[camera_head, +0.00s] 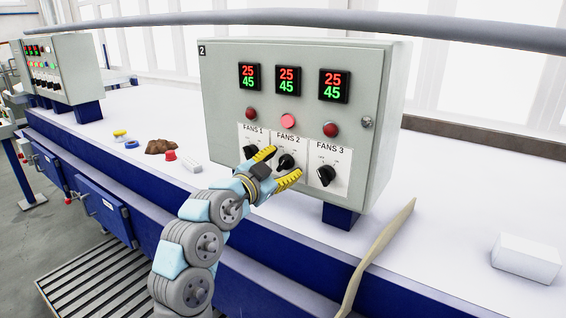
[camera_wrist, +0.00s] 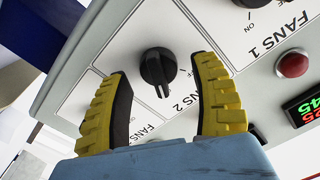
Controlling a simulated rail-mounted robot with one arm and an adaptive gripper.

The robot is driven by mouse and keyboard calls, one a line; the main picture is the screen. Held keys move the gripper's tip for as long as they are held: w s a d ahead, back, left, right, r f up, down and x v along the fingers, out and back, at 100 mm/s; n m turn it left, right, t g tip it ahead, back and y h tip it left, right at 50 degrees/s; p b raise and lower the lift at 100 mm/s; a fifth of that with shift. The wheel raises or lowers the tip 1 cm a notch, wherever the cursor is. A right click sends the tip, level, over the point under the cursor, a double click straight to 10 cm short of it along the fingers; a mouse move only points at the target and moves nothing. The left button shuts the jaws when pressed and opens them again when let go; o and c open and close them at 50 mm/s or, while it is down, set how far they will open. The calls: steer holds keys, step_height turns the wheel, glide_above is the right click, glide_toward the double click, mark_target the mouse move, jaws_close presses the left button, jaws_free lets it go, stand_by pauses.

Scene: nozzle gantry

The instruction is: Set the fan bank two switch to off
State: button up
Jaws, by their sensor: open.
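The fan bank two switch is a black rotary knob (camera_head: 286,161) on the white FANS 2 plate of the grey control box (camera_head: 226,90). In the wrist view the knob (camera_wrist: 157,66) shows a raised ridge with a pale mark at its lower end. My gripper (camera_head: 283,164) is open in front of the plate, with yellow ribbed fingers. In the wrist view my gripper (camera_wrist: 163,68) has one finger on either side of the knob, with gaps visible. I cannot tell whether it touches.
Neighbouring knobs FANS 1 (camera_head: 250,150) and FANS 3 (camera_head: 326,175) sit close on both sides. Above FANS 2 is a brighter pink-red lamp (camera_head: 288,121); the lamps beside it are darker.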

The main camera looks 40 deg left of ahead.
steer(key=shift+w, duration=0.2)
jaws_close()
steer(key=shift+n, duration=0.4)
steer(key=n, duration=0.4)
steer(key=shift+a+n, duration=0.1)
steer(key=shift+n, duration=0.3)
steer(key=n+p, duration=0.1)
steer(key=n, duration=0.2)
steer(key=shift+a+n+p, duration=0.1)
steer(key=shift+n+p, duration=0.2)
steer(key=shift+s+f+n+p, duration=0.1)
steer(key=shift+n+p, duration=0.65)
steer(key=shift+n, duration=0.65)
